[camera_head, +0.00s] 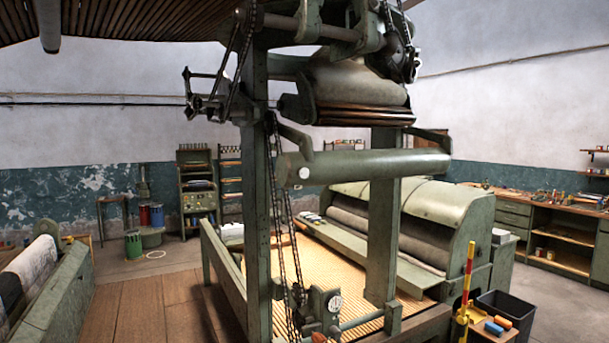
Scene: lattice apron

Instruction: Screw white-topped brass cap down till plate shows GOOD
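I cannot make out a white-topped brass cap or a plate with readable words from here. A small round white-faced dial (334,303) sits on the green machine (258,180), low at its front. A small white disc (303,172) shows near the left end of the machine's long green roller (380,166). Neither can be told to be the cap or the plate. Neither of my grippers is in view.
The large machine with hanging chains fills the middle. A slatted bed (330,270) and a hooded green unit (425,215) stand behind. A black bin (506,312) and a red-and-yellow post (467,280) are at lower right. Wooden floor (150,300) is clear at left.

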